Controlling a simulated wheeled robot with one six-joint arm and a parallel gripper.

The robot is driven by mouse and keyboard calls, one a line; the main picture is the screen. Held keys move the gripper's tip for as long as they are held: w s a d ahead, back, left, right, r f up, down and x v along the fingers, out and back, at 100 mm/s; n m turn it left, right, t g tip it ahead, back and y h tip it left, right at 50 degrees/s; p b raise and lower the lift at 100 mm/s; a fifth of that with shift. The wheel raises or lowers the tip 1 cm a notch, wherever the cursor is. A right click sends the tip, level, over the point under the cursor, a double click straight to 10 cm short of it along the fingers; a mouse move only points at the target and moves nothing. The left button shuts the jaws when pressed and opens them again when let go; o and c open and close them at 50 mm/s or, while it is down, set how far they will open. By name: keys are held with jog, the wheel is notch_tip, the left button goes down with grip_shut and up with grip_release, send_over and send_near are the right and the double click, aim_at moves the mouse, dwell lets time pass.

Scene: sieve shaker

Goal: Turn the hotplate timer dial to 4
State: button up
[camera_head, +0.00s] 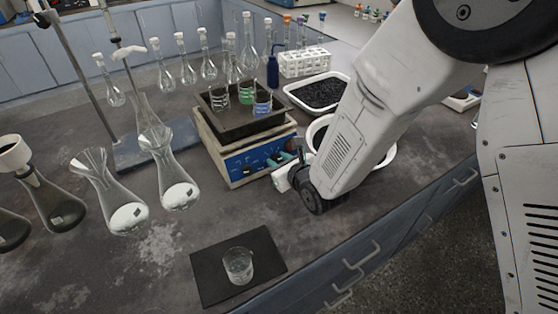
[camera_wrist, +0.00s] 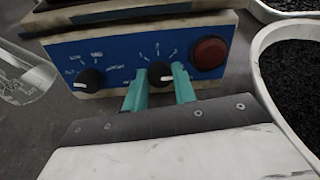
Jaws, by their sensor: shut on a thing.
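The hotplate (camera_head: 215,152) is a cream box with a blue front panel and a dark tray on top. In the wrist view its blue panel (camera_wrist: 120,62) carries two black dials with white pointer lines. The right dial (camera_wrist: 158,72) sits between the teal fingertips of my gripper (camera_wrist: 160,82), which are shut on it. Its white line points roughly right. The left dial (camera_wrist: 90,79) is free, its line pointing to the left. The printed marks are too blurred to read, so I cannot tell which dial is the timer. In the head view my gripper (camera_head: 288,160) reaches the panel's right part.
A red round button (camera_wrist: 208,53) is just right of the held dial. Beakers with coloured liquid stand in the hotplate's tray. Flasks (camera_head: 178,185) stand to the left. A white tray of black granules (camera_head: 290,92) is behind right. A beaker (camera_head: 238,265) stands on a black mat in front.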

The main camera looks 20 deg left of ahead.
jog(key=o, duration=1)
jog(key=v, duration=0.7)
jog(key=shift+s+d+r, duration=0.1)
jog(key=shift+s+d, duration=0.15)
jog(key=shift+d, duration=0.05)
